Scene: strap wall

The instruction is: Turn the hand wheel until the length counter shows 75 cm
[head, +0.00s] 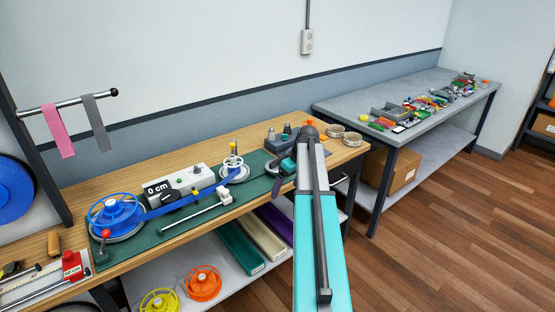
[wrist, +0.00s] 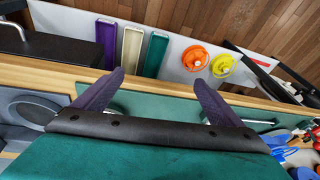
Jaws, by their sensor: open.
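The length counter (head: 158,188) reads 0 cm on a white unit on the green mat (head: 205,225). A blue strap (head: 180,203) runs from a blue spoked reel (head: 115,214) at the left, past the counter, towards a grey-white wheel (head: 234,171) with a yellow-topped knob. Which of these is the hand wheel I cannot tell for sure. My gripper (head: 284,172) is right of the grey-white wheel, apart from it, over the mat's right end. In the wrist view my gripper (wrist: 160,88) has its two dark fingers spread, with nothing between them.
A red-knobbed lever (head: 105,235) stands by the blue reel. A silver rod (head: 197,213) lies along the mat's front. Orange (head: 203,283) and yellow (head: 160,300) reels lie on the lower shelf. A strap rack (head: 70,108) stands left.

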